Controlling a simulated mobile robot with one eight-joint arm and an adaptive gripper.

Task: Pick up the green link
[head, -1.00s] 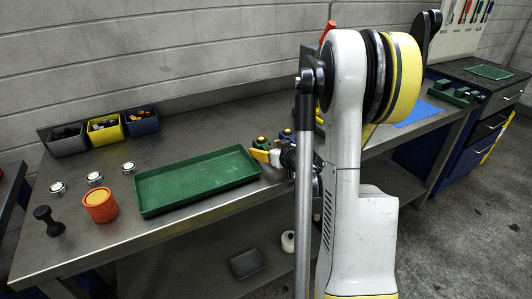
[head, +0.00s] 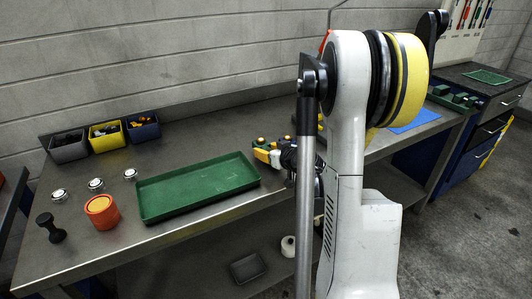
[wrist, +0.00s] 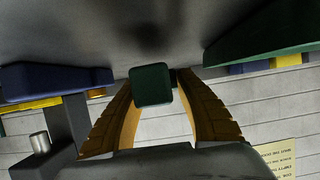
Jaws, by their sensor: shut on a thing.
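The green link (wrist: 152,85) shows in the wrist view as a small dark green block between the fingertips. My gripper (wrist: 154,88) has orange-yellow ribbed fingers, one on each side of the block, and is shut on it. In the head view my gripper (head: 268,153) is above the bench near the right end of the green tray. A small green part of the link (head: 258,141) shows at its fingertips. My arm hides much of the area behind it. I cannot tell how far the link is above the bench.
The green tray (head: 150,215) lies empty on the bench. Grey, yellow and blue bins (head: 106,146) stand along the wall. An orange-red cylinder (head: 101,212), a black knobbed piece (head: 51,228) and three silver-topped pieces (head: 96,184) stand at left. A blue mat (head: 412,116) lies right.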

